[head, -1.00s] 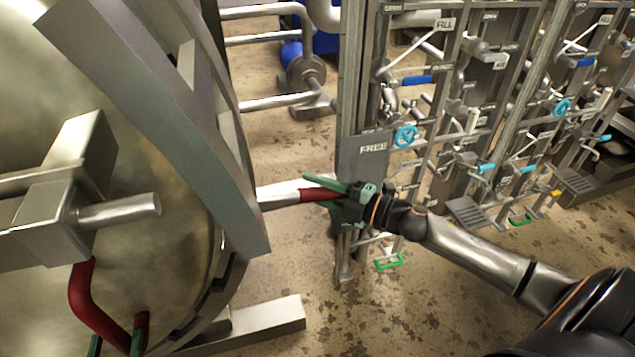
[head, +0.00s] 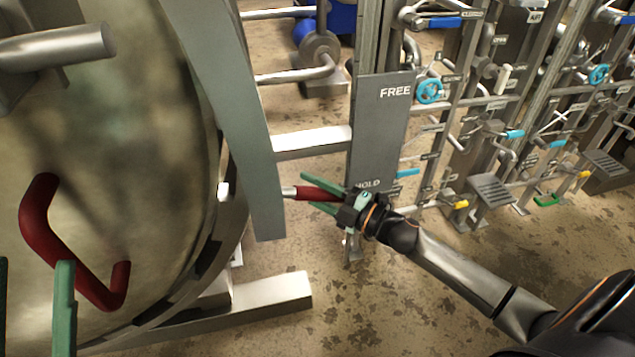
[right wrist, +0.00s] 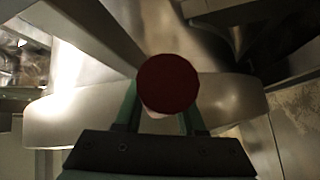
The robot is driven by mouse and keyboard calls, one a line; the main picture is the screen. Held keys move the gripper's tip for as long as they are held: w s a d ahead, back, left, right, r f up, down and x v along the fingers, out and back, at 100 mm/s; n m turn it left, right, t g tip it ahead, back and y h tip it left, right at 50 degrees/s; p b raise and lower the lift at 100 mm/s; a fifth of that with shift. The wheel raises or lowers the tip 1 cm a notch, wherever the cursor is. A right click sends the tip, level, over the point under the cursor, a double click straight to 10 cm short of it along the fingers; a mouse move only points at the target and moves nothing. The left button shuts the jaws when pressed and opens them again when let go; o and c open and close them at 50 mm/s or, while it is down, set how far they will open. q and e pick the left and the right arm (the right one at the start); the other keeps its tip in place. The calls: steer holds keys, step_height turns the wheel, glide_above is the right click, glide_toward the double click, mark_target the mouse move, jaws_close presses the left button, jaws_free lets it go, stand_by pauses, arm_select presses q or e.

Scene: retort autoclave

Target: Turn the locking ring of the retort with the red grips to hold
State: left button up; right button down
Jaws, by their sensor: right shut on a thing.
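The retort's round metal door (head: 120,120) and grey locking ring (head: 225,100) fill the left of the head view. A straight red grip (head: 312,193) sticks out from the ring's right side, level with the HOLD mark at the bottom of the grey FREE/HOLD plate (head: 380,130). My right gripper (head: 325,191) is shut on this grip. The right wrist view shows the red grip (right wrist: 168,86) end-on between the green fingers. A bent red handle (head: 55,240) sits on the door. My left gripper (head: 35,300) shows two green fingertips set apart, low left, one overlapping that handle.
A metal floor beam (head: 250,305) runs below the ring. Behind the plate stand pipe racks with blue valve wheels (head: 430,91) and a pedal-like step (head: 490,190). The floor (head: 400,320) in front of the racks is clear.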

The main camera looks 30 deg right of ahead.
steer(key=shift+a+f+b, duration=0.2)
steer(key=shift+f, duration=0.35)
steer(key=shift+a+f+b, duration=0.15)
steer(key=shift+f+b, duration=0.05)
steer(key=shift+f, duration=0.35)
arm_select(q)
step_height(320, 180, down, 2)
steer(key=shift+d+f, duration=0.15)
steer(key=shift+f, duration=0.05)
arm_select(e)
steer(key=shift+s+a+f, duration=0.1)
steer(key=shift+f, duration=0.2)
steer(key=c, duration=0.5)
jaws_free()
arm_select(q)
steer(key=shift+w, duration=0.1)
arm_select(e)
steer(key=shift+r, duration=0.15)
steer(key=shift+s+d, duration=0.2)
steer(key=shift+d, duration=0.05)
arm_select(q)
step_height(320, 180, up, 3)
steer(key=p, duration=0.2)
steer(key=shift+r+p, duration=0.1)
steer(key=shift+p, duration=0.2)
arm_select(e)
steer(key=v, duration=1.1)
steer(key=shift+s+d, duration=0.1)
steer(key=shift+s, duration=0.15)
